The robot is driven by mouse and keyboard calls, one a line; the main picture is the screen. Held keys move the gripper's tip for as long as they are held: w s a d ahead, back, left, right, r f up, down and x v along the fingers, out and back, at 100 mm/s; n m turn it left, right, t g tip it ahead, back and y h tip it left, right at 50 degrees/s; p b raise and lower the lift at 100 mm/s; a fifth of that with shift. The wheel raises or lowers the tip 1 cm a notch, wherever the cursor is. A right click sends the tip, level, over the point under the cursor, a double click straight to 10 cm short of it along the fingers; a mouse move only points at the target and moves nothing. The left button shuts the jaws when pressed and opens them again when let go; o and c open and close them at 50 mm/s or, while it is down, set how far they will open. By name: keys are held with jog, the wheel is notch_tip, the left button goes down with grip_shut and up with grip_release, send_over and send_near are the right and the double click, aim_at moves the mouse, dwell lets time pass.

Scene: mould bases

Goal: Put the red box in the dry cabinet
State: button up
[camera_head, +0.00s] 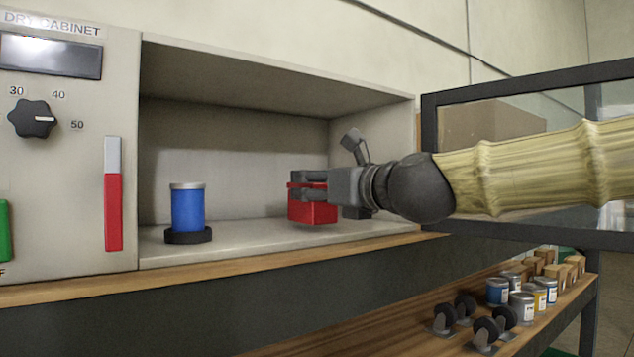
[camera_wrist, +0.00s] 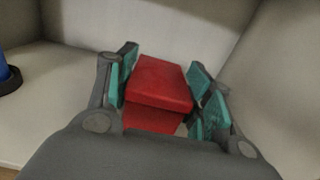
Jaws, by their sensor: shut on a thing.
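The red box (camera_head: 313,212) is held in my gripper (camera_head: 306,192) inside the open dry cabinet (camera_head: 240,80), toward the right side of its compartment. A narrow gap seems to show between the box's underside and the cabinet floor. In the wrist view the red box (camera_wrist: 160,88) sits between the teal pads of my gripper (camera_wrist: 160,85), which is shut on it. The cabinet door (camera_head: 432,160) stands open at the right, with my arm reaching across in front of it.
A blue can (camera_head: 188,208) on a dark round base stands on the cabinet floor at left; its edge shows in the wrist view (camera_wrist: 6,75). The floor between can and box is clear. Below right, a shelf (camera_head: 400,335) holds casters (camera_head: 465,305), several cans and small boxes.

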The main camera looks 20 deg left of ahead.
jog(key=shift+w+f, duration=0.55)
jog(key=shift+s+r, duration=0.1)
jog(key=shift+s, duration=0.25)
jog(key=o, duration=1.3)
jog(key=shift+w+f, duration=0.2)
jog(key=shift+f, duration=0.05)
jog(key=shift+s, duration=0.15)
jog(key=shift+r, duration=0.15)
jog(key=shift+d+r, duration=0.1)
jog(key=b+v, duration=0.4)
jog(key=v, duration=0.7)
jog(key=shift+s+d+b, duration=0.25)
jog(key=shift+d+b, duration=0.05)
jog(key=shift+d, duration=0.05)
